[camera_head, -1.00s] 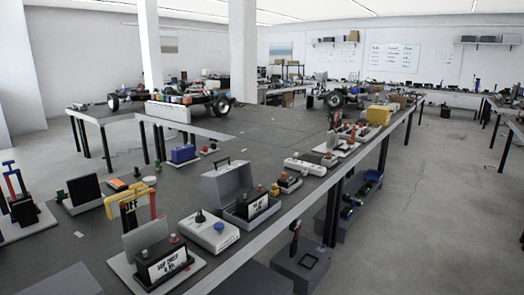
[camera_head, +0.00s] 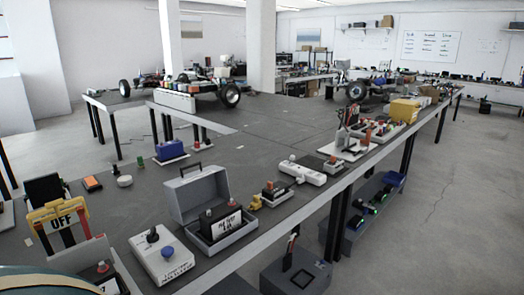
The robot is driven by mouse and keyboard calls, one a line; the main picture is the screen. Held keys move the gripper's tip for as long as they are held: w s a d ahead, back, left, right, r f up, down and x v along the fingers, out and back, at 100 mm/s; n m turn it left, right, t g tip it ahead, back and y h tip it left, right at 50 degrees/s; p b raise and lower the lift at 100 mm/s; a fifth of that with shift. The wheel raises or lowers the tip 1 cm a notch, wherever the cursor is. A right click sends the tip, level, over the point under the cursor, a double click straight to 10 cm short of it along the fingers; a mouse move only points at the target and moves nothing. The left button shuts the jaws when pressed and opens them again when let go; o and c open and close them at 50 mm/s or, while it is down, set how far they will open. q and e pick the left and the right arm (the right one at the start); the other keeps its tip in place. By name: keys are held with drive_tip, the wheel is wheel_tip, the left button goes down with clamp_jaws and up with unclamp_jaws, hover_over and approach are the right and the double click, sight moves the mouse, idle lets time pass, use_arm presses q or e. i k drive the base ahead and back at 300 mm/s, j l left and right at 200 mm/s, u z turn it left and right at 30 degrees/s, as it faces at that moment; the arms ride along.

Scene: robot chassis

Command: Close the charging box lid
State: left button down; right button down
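A grey box (camera_head: 236,239) with its lid (camera_head: 198,194) standing open sits on the dark workbench near its front edge. I take it for the charging box. The lid is raised at the back and has a dark handle on top. A black block (camera_head: 217,219) with a white label sits in the box's lower part. Neither of my grippers is in view.
A white control box (camera_head: 162,256) with a black knob and blue button stands left of the grey box. A yellow frame with an OFF sign (camera_head: 61,221) is further left. A white power strip (camera_head: 302,173) lies to the right. A rounded teal and beige shape fills the bottom left corner.

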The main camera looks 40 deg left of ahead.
sight(188, 195)
drive_tip(key=i+l+u, duration=0.1)
drive_tip(key=i, duration=0.35)
drive_tip(key=i+l+u, duration=0.15)
drive_tip(key=i, duration=0.3)
drive_tip(key=i+l+u, duration=0.1)
drive_tip(key=i+l, duration=0.2)
drive_tip(key=i, duration=0.15)
drive_tip(key=i+u, duration=0.15)
drive_tip(key=u, duration=0.25)
drive_tip(key=i+l+u, duration=0.1)
drive_tip(key=u, duration=0.3)
drive_tip(key=i+l+u, duration=0.15)
drive_tip(key=u, duration=0.25)
drive_tip(key=l+u, duration=0.2)
drive_tip(key=u, duration=0.2)
drive_tip(key=i+l+u, duration=0.1)
drive_tip(key=u, duration=0.3)
drive_tip(key=l+u, duration=0.15)
drive_tip(key=u, duration=0.2)
drive_tip(key=i+l+u, duration=0.15)
drive_tip(key=u, duration=0.25)
drive_tip(key=l+u, duration=0.15)
drive_tip(key=u, duration=0.25)
